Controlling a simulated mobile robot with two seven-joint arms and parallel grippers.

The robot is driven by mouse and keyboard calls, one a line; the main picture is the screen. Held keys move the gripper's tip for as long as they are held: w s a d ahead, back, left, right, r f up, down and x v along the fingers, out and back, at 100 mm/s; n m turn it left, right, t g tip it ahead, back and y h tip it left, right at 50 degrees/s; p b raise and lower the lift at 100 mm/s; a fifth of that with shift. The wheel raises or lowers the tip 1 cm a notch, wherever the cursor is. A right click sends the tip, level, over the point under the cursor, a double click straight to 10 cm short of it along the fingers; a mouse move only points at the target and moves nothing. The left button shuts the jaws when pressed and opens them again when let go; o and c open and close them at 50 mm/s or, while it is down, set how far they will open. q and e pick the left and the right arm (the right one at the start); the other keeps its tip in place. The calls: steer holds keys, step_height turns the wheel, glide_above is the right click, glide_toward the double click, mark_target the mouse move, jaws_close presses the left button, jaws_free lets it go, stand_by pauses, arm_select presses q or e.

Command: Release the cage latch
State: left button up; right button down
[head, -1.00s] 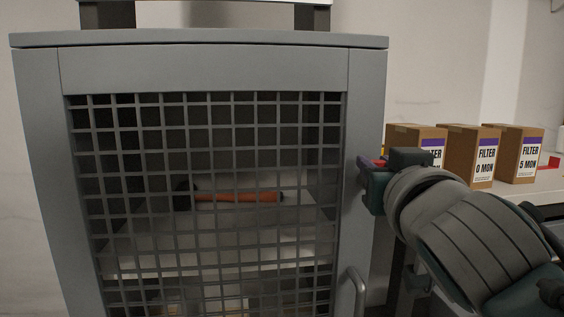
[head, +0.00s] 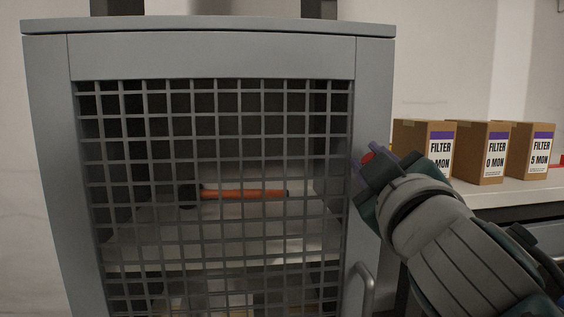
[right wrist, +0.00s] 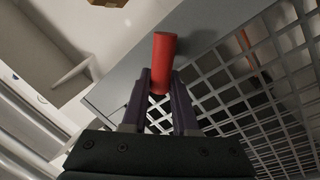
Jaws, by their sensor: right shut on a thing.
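The grey cage (head: 52,150) has a mesh door (head: 225,87) that stands shut in the head view. The mesh also shows in the right wrist view (right wrist: 235,75). The red latch (head: 367,158) is at the cage's right front post, and shows as a red cylinder (right wrist: 163,62) between my fingers in the right wrist view. My right gripper (head: 362,166) is shut on it, with purple fingers either side (right wrist: 160,98). My left gripper is out of view.
An orange-handled hammer (head: 240,194) lies on a shelf inside the cage, behind the mesh. A grey door handle (head: 361,285) is at the lower right. Several filter boxes (head: 480,155) stand on a counter (head: 500,192) to the right.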

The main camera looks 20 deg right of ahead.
steer(key=n, duration=0.1)
steer(key=f+n, duration=0.1)
steer(key=n, duration=0.1)
steer(key=n+y+b, duration=0.1)
steer(key=n, duration=0.1)
steer(key=shift+w+a+f+t, duration=0.1)
steer(key=shift+a+f+t, duration=0.1)
steer(key=shift+a+t, duration=0.15)
steer(key=n, duration=0.3)
steer(key=f+n+y, duration=0.1)
steer(key=n, duration=0.1)
steer(key=shift+a+n+t+y, duration=0.1)
steer(key=shift+n+t+y, duration=0.2)
steer(key=shift+n+t, duration=0.1)
steer(key=shift+f, duration=0.1)
steer(key=c, duration=0.7)
jaws_free()
